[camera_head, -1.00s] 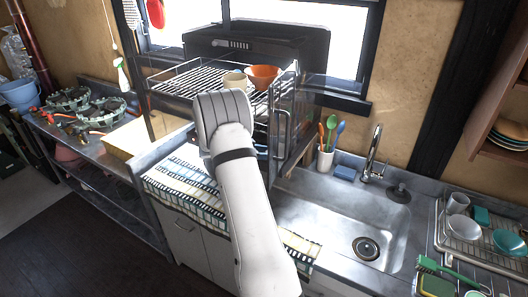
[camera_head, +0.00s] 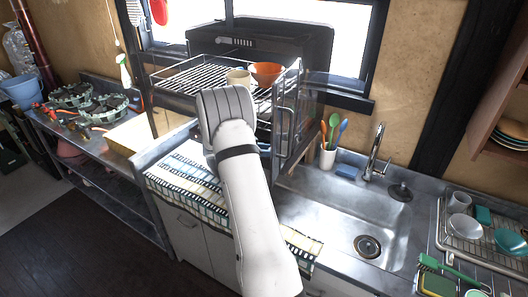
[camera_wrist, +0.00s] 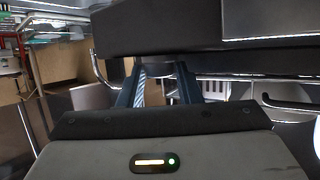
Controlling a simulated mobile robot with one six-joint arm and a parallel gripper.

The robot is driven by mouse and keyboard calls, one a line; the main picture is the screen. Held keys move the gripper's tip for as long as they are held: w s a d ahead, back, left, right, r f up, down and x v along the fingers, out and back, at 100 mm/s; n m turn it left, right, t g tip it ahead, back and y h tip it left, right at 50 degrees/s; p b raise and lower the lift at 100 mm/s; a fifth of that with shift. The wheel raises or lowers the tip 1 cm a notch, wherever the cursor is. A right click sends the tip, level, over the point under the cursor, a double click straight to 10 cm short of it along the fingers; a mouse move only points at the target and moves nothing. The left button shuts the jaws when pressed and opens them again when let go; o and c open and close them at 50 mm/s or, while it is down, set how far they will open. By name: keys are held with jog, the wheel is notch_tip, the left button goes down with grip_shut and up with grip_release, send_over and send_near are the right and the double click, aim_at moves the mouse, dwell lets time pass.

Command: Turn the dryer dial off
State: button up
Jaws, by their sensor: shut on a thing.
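The dryer (camera_head: 285,42) is a dark box under the window in the head view, with its glass door (camera_head: 288,120) open and its wire rack (camera_head: 190,82) out. My white arm covers the lower front of the dryer. In the wrist view my gripper (camera_wrist: 162,62) has its two dark fingers pointing forward, their tips against or under a dark panel (camera_wrist: 200,25). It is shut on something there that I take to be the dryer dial. The dial itself is hidden in both views, so its setting cannot be read.
A cream cup (camera_head: 239,78) and an orange bowl (camera_head: 266,73) stand on the rack. A striped towel (camera_head: 180,185) lies on the counter below. A sink (camera_head: 345,220) and a utensil cup (camera_head: 327,158) are to the right. A shelf unit with stove burners (camera_head: 105,107) is at the left.

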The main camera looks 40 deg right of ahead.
jog(key=shift+s+d+f+n+t, duration=0.1)
jog(key=shift+s+d+n+t, duration=0.3)
jog(key=shift+t, duration=0.1)
jog(key=shift+s+f+n+t+b, duration=0.1)
jog(key=shift+n+t+b, duration=0.2)
jog(key=shift+n+t, duration=0.3)
jog(key=shift+s+f+n+t+b, duration=0.1)
jog(key=shift+n+t+b, duration=0.2)
jog(key=shift+n+t, duration=0.25)
jog(key=n+t+b, duration=0.1)
jog(key=t, duration=0.1)
jog(key=n+t+b, duration=0.2)
jog(key=shift+s+y, duration=0.2)
jog(key=shift+y, duration=0.2)
jog(key=shift+n+t+y+b, duration=0.3)
jog(key=shift+n+t+b, duration=0.15)
jog(key=shift+n+b, duration=0.15)
jog(key=o, duration=0.7)
jog(key=shift+s+d+r, duration=0.1)
jog(key=shift+r, duration=0.15)
